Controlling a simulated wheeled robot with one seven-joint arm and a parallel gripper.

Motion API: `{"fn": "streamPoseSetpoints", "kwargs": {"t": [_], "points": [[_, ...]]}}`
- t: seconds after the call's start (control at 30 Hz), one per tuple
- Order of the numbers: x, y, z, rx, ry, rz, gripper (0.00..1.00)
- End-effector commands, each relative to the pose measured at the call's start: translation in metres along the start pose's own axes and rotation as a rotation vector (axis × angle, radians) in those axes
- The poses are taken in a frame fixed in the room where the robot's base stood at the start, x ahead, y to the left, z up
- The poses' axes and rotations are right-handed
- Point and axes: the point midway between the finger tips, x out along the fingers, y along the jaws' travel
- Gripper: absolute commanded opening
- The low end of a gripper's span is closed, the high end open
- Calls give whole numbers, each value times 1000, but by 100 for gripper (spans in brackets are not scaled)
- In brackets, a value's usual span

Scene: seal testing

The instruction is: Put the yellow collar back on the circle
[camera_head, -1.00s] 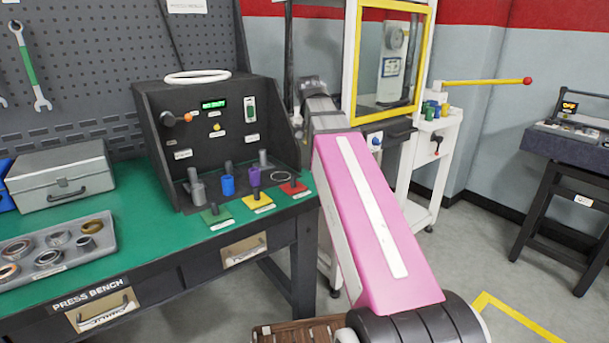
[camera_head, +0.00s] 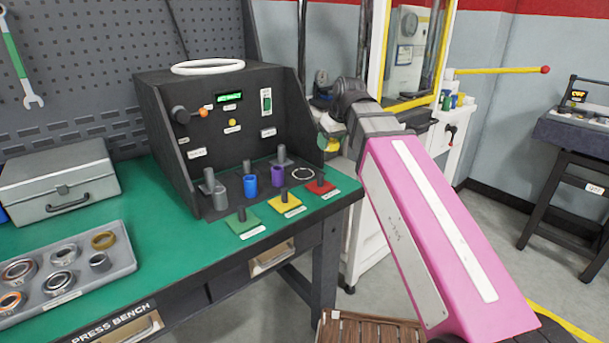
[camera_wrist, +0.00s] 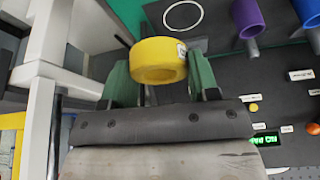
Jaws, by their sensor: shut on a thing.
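The yellow collar (camera_wrist: 158,60) is between the green fingers of my gripper (camera_wrist: 160,75), which is shut on it, in the wrist view. In the head view the collar (camera_head: 331,145) shows partly below my gripper (camera_head: 330,128), just right of the black test stand's side wall. The circle (camera_head: 303,173) is a white outline on the stand's dark base, right of the purple collar (camera_head: 278,174). It looks empty. It also shows in the wrist view (camera_wrist: 182,15), beyond the held collar. The collar is off the circle, held in the air.
The blue collar (camera_head: 250,186) and several grey posts stand left of the circle. Green, yellow and red pads (camera_head: 320,187) with dark posts line the front of the green bench (camera_head: 180,240). The stand's side wall (camera_head: 302,125) rises between my gripper and the panel.

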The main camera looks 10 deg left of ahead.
Motion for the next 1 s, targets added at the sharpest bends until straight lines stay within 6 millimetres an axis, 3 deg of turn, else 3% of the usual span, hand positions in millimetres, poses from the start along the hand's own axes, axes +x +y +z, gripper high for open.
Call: {"fn": "streamPoseSetpoints", "kwargs": {"t": [0.03,0.2,0.3,0.43,0.57,1.0], "points": [[4,-23,-5,-75,-1,-32,16],[13,-82,-14,-289,0,-120,16],[15,-106,-16,-377,-1,-156,16],[17,-124,-18,-442,0,-183,16],[23,-123,-21,-464,-1,-191,16],[88,-55,-48,-460,-2,-191,16]]}}
